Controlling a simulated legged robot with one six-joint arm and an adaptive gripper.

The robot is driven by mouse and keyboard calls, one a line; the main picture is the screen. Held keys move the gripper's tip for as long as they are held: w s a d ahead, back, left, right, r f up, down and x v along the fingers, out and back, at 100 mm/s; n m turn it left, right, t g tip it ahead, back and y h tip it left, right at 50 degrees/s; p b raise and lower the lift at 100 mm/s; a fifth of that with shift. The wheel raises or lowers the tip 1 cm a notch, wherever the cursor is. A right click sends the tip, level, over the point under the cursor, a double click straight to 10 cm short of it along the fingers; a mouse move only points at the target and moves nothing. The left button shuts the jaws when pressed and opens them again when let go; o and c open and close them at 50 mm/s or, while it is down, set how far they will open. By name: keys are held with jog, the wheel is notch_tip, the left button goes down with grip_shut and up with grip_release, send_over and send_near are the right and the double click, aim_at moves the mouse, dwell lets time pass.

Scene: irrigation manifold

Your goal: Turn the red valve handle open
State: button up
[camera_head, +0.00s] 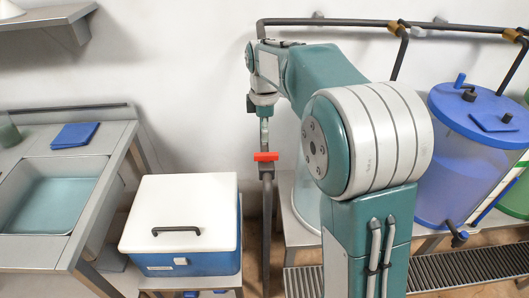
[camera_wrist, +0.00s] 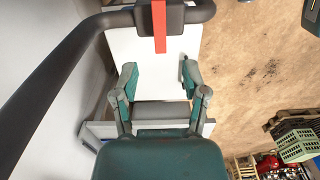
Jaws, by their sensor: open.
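The red valve handle (camera_head: 266,156) is a short flat bar, lying crosswise on the dark vertical pipe (camera_head: 267,215) in the head view. In the wrist view the red handle (camera_wrist: 160,26) runs up and down the picture at the top middle, over a black valve body (camera_wrist: 176,17). My gripper (camera_wrist: 159,72) is open, its two teal and grey fingers apart with nothing held. The handle lies beyond the fingertips, roughly in line with the gap between them. In the head view my gripper (camera_head: 264,136) points down just above the handle; its fingers are too small there to make out.
A white-lidded blue cooler (camera_head: 185,228) stands left of the pipe, beside a sink counter (camera_head: 58,256). A blue-lidded tank (camera_head: 462,165) stands at right. A dark pipe (camera_head: 340,22) runs along the wall above. Green crates (camera_wrist: 297,146) lie at lower right in the wrist view.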

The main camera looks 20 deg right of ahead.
aim_at(266, 154)
jog(key=f, duration=0.7)
jog(key=shift+d+f, duration=0.1)
jog(key=shift+d, duration=0.25)
jog(key=shift+a+f, duration=0.1)
jog(key=shift+f, duration=0.3)
grip_shut()
